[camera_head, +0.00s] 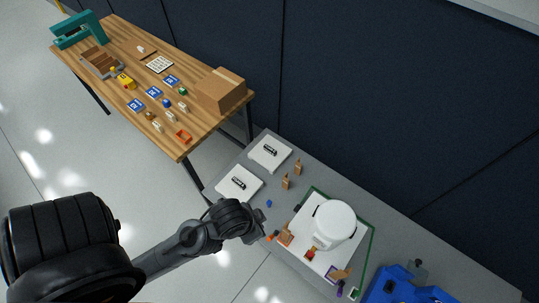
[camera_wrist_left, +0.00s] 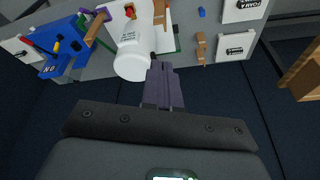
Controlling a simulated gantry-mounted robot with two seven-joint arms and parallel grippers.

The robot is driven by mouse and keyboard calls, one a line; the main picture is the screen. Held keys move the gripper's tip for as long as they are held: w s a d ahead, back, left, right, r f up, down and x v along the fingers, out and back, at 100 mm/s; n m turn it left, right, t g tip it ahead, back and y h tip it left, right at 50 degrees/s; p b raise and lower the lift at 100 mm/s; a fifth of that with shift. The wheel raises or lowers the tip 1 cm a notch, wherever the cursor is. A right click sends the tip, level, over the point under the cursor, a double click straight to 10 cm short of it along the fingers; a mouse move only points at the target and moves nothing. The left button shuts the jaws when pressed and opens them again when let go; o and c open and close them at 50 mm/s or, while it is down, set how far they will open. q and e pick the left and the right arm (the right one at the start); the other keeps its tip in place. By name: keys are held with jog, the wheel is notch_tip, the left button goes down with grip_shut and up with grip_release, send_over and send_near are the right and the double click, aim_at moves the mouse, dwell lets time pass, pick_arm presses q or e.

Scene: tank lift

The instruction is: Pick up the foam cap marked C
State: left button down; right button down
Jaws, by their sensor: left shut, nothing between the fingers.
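Two white square pads with dark printing, which look like the foam caps, lie on the grey table in the head view: one at the back (camera_head: 258,162) and one nearer (camera_head: 231,193). They also show in the left wrist view, one cut off by the top edge (camera_wrist_left: 262,8) and one below it (camera_wrist_left: 246,39). Their print is upside down there and I cannot read a clear C. My left gripper (camera_head: 262,228) is over the table's front edge, right of the nearer pad and apart from it. Its fingers (camera_wrist_left: 160,66) are shut and empty. My right gripper is out of view.
A white tank (camera_head: 336,218) stands on a white, green-edged board (camera_head: 372,240) with small parts around it. Two small brown pieces (camera_head: 298,167) stand near the pads. A blue holder (camera_head: 410,290) is at right. A wooden table (camera_head: 200,127) with a cardboard box (camera_head: 220,91) stands behind left.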

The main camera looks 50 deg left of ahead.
pick_arm(q)
jog(key=shift+d, duration=0.1)
jog(key=c, duration=1.8)
grip_release()
jog(key=o, duration=1)
jog(key=shift+w, duration=0.1)
